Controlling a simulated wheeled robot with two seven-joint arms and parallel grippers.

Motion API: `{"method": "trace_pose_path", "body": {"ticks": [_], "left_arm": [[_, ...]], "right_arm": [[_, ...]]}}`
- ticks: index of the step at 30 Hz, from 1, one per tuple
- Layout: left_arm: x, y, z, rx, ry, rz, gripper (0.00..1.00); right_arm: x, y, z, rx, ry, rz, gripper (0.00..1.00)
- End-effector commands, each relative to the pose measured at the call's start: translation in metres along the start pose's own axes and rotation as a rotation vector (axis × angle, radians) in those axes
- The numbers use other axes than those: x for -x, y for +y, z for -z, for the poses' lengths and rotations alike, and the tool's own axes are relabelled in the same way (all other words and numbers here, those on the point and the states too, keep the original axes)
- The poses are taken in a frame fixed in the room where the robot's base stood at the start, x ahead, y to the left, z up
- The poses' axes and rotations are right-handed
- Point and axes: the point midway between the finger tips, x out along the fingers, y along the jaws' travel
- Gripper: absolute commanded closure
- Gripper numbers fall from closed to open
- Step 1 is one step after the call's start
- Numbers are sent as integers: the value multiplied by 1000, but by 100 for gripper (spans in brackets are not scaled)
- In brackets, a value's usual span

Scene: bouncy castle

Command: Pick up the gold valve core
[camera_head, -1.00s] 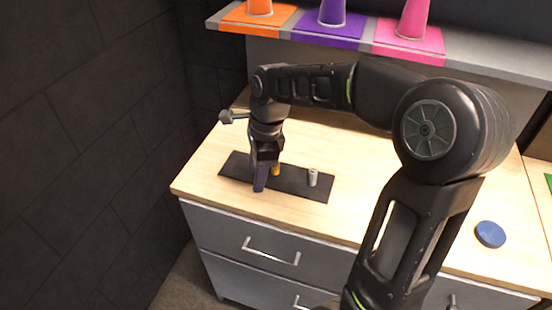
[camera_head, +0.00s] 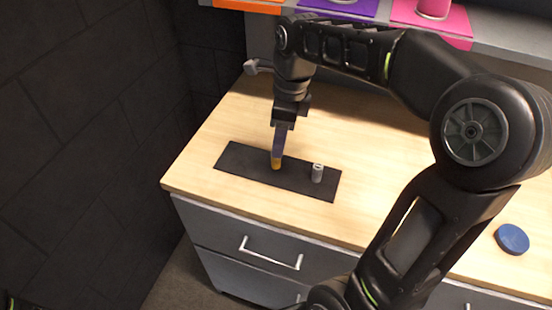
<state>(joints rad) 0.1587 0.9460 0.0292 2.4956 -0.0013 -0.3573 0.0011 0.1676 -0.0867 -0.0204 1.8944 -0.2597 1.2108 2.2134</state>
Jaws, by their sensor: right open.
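The gold valve core (camera_head: 276,165) stands on the dark mat (camera_head: 236,160) on the wooden counter, left of the silver valve core (camera_head: 317,173). My right gripper (camera_head: 279,155) points down at the gold valve core, with its fingers open. A finger covers the upper part of the gold core, and I cannot tell whether they touch. My left gripper is not in view.
A blue round disc (camera_head: 512,239) lies on the counter (camera_head: 220,119) at the right. A shelf with cones on orange, purple and pink squares runs along the back. A dark brick wall stands at the left. The counter around the mat is mostly clear.

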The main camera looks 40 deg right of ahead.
Motion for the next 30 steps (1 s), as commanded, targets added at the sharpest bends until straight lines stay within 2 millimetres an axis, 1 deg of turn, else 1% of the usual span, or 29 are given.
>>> {"method": "trace_pose_path", "body": {"ticks": [10,14,18,21,24,30], "left_arm": [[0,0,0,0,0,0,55],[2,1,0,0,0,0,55],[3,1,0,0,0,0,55],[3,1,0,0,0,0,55],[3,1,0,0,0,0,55],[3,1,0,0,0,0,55]], "right_arm": [[-4,0,0,0,1,-1,54],[-17,1,-1,1,2,-2,54],[-38,2,-3,1,2,-3,54],[-50,2,-3,1,1,-1,54],[-54,2,-3,1,1,0,54],[-54,2,-3,1,0,0,54]]}}
